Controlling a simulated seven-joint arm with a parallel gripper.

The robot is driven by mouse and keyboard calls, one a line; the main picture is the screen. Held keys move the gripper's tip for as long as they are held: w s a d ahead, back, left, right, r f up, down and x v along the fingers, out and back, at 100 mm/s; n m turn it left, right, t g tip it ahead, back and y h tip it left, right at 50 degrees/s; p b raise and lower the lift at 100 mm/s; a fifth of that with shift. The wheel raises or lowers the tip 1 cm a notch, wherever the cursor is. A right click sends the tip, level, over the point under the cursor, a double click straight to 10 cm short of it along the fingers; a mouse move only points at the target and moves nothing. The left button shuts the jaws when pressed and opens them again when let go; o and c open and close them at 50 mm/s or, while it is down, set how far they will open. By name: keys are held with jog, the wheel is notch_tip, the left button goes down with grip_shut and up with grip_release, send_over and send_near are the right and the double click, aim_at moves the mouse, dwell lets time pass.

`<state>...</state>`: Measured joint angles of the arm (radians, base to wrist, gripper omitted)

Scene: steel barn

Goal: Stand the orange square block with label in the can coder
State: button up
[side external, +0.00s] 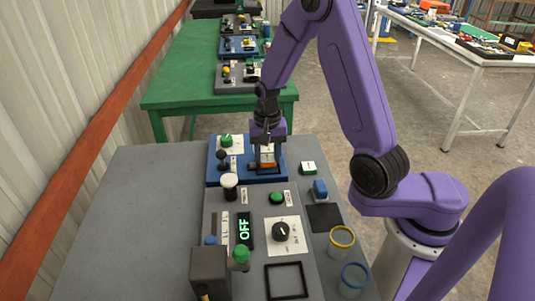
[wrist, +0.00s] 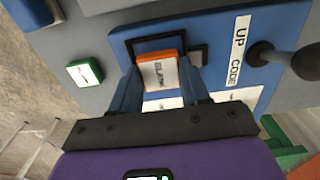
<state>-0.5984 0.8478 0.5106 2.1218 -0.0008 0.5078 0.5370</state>
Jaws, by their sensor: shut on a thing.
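The orange square block (side external: 268,164) has a white label with dark print, which faces the camera in the wrist view (wrist: 161,72). My gripper (side external: 267,152) is shut on it, with one finger on each side in the wrist view (wrist: 162,82). The can coder is the blue-based unit (side external: 214,172) at the back of the grey table; it also shows in the wrist view (wrist: 222,30). The block is at the coder's dark square frame (wrist: 204,47). Whether it touches the base is hidden.
A black lever (wrist: 292,60) stands on the coder beside an "UP = CODE" label. A white-topped post (side external: 230,186) and a control panel with a dial (side external: 281,232) stand nearer the camera. Two rimmed jars (side external: 342,238) are at the right.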

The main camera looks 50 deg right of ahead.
aim_at(267, 158)
jog(key=shift+f, duration=0.55)
jog(key=o, duration=1.1)
jog(key=shift+r, duration=0.1)
notch_tip(267, 158, up, 13)
jog(key=s+a+r+n, duration=0.1)
jog(key=s+a+n, duration=0.1)
jog(key=a+n, duration=0.4)
jog(key=s+n, duration=0.5)
jog(key=s, duration=0.3)
jog(key=s+n, duration=0.5)
jog(key=s, duration=0.3)
jog(key=s+n, duration=0.5)
jog(key=s, duration=0.2)
jog(key=shift+s+d+n, duration=0.15)
jog(key=shift+s+n, duration=0.15)
jog(key=shift+s, duration=0.1)
